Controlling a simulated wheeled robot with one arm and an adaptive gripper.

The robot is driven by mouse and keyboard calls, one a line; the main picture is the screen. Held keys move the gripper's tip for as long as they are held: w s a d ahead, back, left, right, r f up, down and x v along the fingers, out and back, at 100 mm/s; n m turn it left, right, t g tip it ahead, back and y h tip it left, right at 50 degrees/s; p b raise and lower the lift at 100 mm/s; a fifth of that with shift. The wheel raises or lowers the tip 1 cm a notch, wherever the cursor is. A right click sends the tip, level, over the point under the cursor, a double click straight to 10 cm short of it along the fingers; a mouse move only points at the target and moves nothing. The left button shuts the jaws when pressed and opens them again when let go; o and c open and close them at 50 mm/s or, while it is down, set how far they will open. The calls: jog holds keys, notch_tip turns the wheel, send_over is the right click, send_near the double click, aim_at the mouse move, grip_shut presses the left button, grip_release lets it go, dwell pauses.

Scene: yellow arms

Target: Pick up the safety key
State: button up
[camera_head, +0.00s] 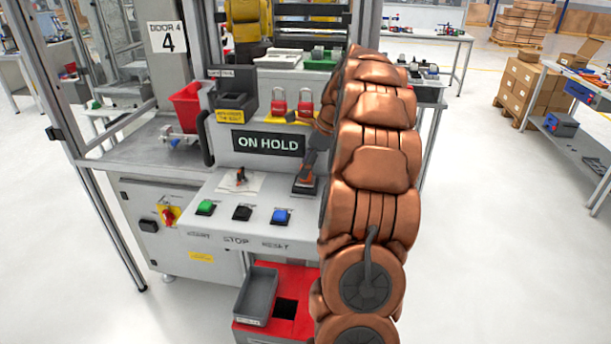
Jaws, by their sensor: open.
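A small dark and orange-red item (240,177), which looks like the safety key, lies on a white sheet (257,182) on the console top. It is too small for me to make out its parts. My gripper (305,186) reaches out from behind my copper arm, low over the console to the right of the sheet. It is open and apart from the small item. My arm hides the wrist and the right part of the console.
Green (205,207), black (242,212) and blue (281,215) buttons line the console front. Behind are the ON HOLD sign (268,143), red padlocks (279,103), a dark bin (235,103) and a red bin (187,107). A grey tray (256,296) sits below.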

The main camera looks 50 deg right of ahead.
jog(key=shift+w+a+f, duration=0.1)
jog(key=shift+a+f, duration=0.05)
jog(key=shift+f, duration=0.35)
grip_shut()
jog(key=shift+r, duration=0.1)
